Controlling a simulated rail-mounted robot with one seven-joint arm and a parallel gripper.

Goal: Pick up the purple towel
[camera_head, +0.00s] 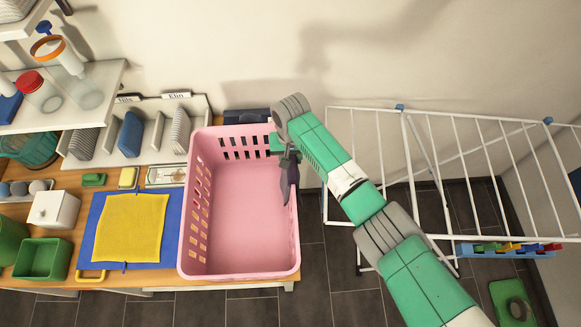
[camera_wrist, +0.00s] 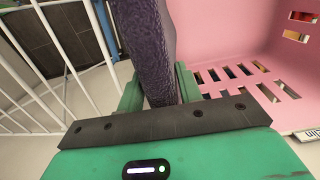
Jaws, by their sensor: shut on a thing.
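The purple towel (camera_head: 287,178) hangs from my gripper (camera_head: 284,150) at the right inner side of the pink basket (camera_head: 187,255). In the wrist view the dark purple towel (camera_wrist: 150,45) is pinched between the two green fingers (camera_wrist: 158,92), and part of it stretches up out of the frame. My gripper is shut on it. The towel's lower end hangs within the outline of the basket; whether it touches the wall or floor is unclear. The basket otherwise looks empty. The pink basket also shows at the right of the wrist view (camera_wrist: 225,40).
A white drying rack (camera_head: 440,150) with coloured pegs (camera_head: 505,248) stands on the right. A yellow cloth (camera_head: 130,228) lies on a blue one left of the basket. A dish rack (camera_head: 150,130) and shelves with jars (camera_head: 40,92) are at the back left.

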